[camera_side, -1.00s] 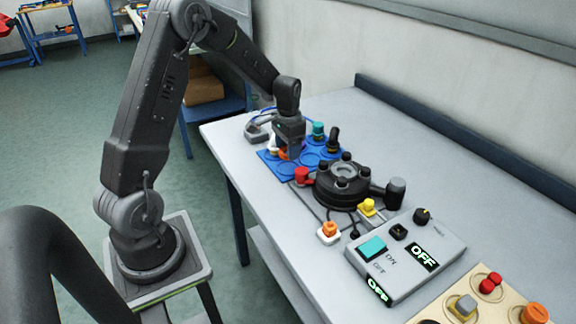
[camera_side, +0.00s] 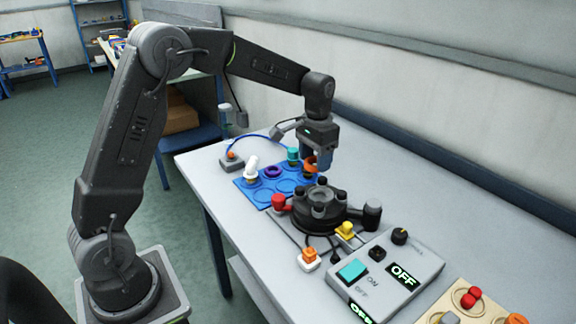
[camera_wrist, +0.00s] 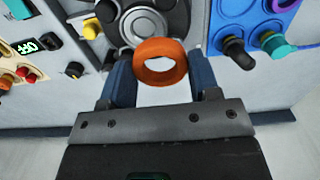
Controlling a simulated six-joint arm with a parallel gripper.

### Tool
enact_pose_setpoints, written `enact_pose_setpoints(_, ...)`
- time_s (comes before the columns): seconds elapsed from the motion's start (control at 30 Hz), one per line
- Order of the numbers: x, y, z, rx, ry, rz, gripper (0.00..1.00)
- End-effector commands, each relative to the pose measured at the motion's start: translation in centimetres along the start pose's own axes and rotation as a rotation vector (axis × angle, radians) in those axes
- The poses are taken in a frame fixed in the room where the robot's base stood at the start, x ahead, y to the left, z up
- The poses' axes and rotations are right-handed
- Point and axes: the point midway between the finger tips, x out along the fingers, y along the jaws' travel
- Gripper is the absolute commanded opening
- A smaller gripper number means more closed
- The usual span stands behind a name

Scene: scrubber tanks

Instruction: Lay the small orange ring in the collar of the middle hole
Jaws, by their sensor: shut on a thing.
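My gripper (camera_side: 320,158) is shut on the small orange ring (camera_side: 311,163) and holds it raised, near the right end of the blue tray. In the wrist view the ring (camera_wrist: 160,62) sits between the two blue fingers, its opening visible. The black round fixture (camera_side: 341,212) stands on the table in front of my gripper, with a grey round collar (camera_side: 321,195) around its middle hole. In the wrist view this collar (camera_wrist: 143,25) shows just beyond the ring, which partly overlaps its near side. The ring is apart from the collar.
Several black knobs, a red knob (camera_side: 278,202) and a black handle (camera_side: 372,214) surround the collar. A grey switch box (camera_side: 385,272) stands nearer.

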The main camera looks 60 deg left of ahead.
Motion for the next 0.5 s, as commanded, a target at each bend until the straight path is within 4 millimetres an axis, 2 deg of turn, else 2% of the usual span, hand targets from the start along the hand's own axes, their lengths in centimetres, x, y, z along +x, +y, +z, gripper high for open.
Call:
enact_pose_setpoints(0.1, -1.3, 1.9, -0.3, 0.002, 0.001, 0.0, 0.28)
enact_pose_setpoints(0.2, -1.5, 2.4, -0.4, 0.0, 0.0, 0.0, 0.28)
enact_pose_setpoints(0.5, 0.5, 2.5, -0.3, -0.001, -0.003, 0.0, 0.28)
